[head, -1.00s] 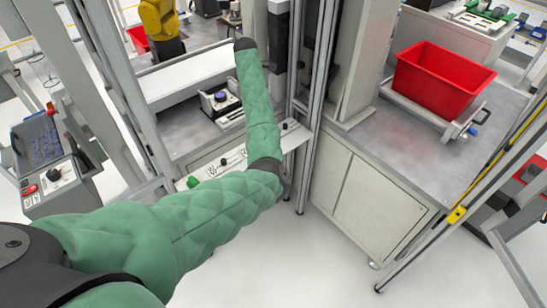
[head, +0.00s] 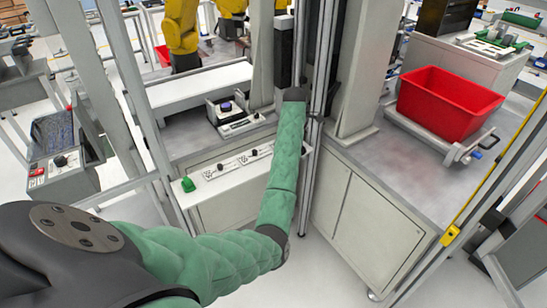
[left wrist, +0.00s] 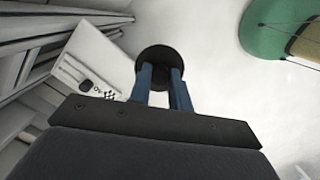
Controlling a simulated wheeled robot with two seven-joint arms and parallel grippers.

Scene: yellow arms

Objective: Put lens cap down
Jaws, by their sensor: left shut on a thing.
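A dark round lens cap (left wrist: 153,58) sits at the tips of my left gripper (left wrist: 165,78) in the left wrist view. The two blue fingers are shut on it and hide part of it. Pale floor shows behind it. In the head view my left arm, in a green sleeve, reaches over the front edge of the workstation; its dark wrist end is near the metal posts, and the fingers and cap cannot be made out there. My right gripper is not in view.
A white shelf (head: 229,166) with small printed panels and a green button block (head: 188,184) runs along the workstation front. A fixture with a purple-topped round part (head: 226,106) stands behind it. Metal posts (head: 322,90) rise close by. A red bin (head: 447,103) stands right.

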